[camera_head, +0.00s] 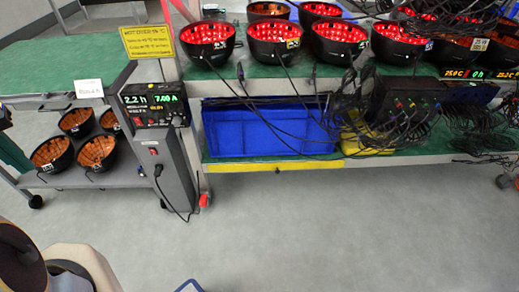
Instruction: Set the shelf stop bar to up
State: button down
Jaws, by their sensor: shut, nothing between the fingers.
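A yellow bar (275,165) runs along the front edge of the lower rack shelf, below the blue bin (265,130). It looks like the shelf stop bar and lies level with the shelf edge, below most of the bin's front. I cannot tell for sure how it is hinged. A small red piece (205,200) shows near the foot of the grey post, left of the bar's left end. My gripper is not in view; only parts of my arm show at the bottom left, well away from the bar.
Red-lit black bowls (270,42) line the upper shelf, with cables hanging over the bin. A control box (155,104) stands on a grey post (168,165); its cord reaches the floor. A cart (70,180) holding bowls stands left.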

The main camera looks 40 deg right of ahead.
aim_at(277, 167)
jog(key=z, duration=1.45)
jog(key=k+l+z, duration=0.15)
jog(key=k, duration=0.25)
jog(key=k+l+z, duration=0.15)
jog(key=k, duration=0.2)
jog(key=k+l+z, duration=0.15)
jog(key=k, duration=0.25)
jog(key=i+l+u, duration=0.1)
jog(key=u, duration=0.95)
jog(key=i+l+u, duration=0.1)
jog(key=l+u, duration=0.15)
jog(key=i+l+u, duration=0.1)
jog(key=l+u, duration=0.2)
jog(key=l, duration=0.2)
jog(key=l+u, duration=0.25)
jog(key=l, duration=1)
jog(key=i+u, duration=0.05)
jog(key=i, duration=0.05)
